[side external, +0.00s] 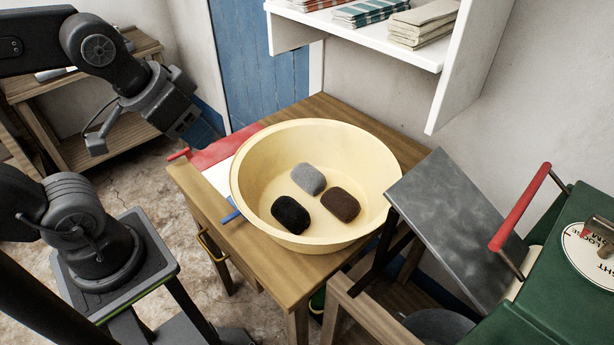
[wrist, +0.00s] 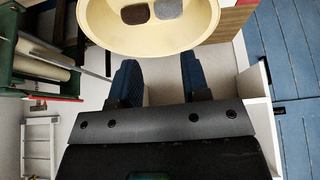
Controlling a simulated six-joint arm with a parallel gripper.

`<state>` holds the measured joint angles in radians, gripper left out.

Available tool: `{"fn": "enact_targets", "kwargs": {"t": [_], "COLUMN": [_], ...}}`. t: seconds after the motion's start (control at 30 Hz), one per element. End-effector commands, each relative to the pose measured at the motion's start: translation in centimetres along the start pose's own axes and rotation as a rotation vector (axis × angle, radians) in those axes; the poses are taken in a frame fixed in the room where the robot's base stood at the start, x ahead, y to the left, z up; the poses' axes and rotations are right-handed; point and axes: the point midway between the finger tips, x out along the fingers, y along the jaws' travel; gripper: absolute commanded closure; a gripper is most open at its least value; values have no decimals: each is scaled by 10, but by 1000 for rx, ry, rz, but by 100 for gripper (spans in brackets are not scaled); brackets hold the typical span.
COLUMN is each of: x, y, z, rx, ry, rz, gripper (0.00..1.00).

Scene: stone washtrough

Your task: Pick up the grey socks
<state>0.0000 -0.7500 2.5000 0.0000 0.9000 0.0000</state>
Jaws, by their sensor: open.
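The grey socks (side external: 308,179) are a rolled bundle lying in a wide cream basin (side external: 375,165), at the back of a group of bundles. They also show at the top of the wrist view (wrist: 168,9), cut by the frame edge. A black bundle (side external: 290,215) lies front left of them and a brown bundle (side external: 341,203) lies front right; the brown one (wrist: 135,13) is beside the grey in the wrist view. My gripper (side external: 140,135) is open and empty, up and to the left of the basin. Its two blue-padded fingers (wrist: 161,85) stand apart in the wrist view.
The basin stands on a wooden table (side external: 270,240) with a red and white cloth (side external: 218,160) under its left side. A white shelf (side external: 360,35) with folded cloths overhangs behind. A tilted grey slab (side external: 450,215) and a green machine with a red handle (side external: 520,205) stand right.

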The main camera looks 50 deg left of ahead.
Motion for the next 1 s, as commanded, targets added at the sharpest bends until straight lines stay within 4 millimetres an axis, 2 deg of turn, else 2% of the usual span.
{"fn": "enact_targets", "kwargs": {"t": [0.37,0.9,1.0], "x": [0,0,0], "y": [0,0,0], "z": [0,0,0], "rx": [0,0,0], "ry": [0,0,0], "rz": [0,0,0], "gripper": [57,7,0]}}
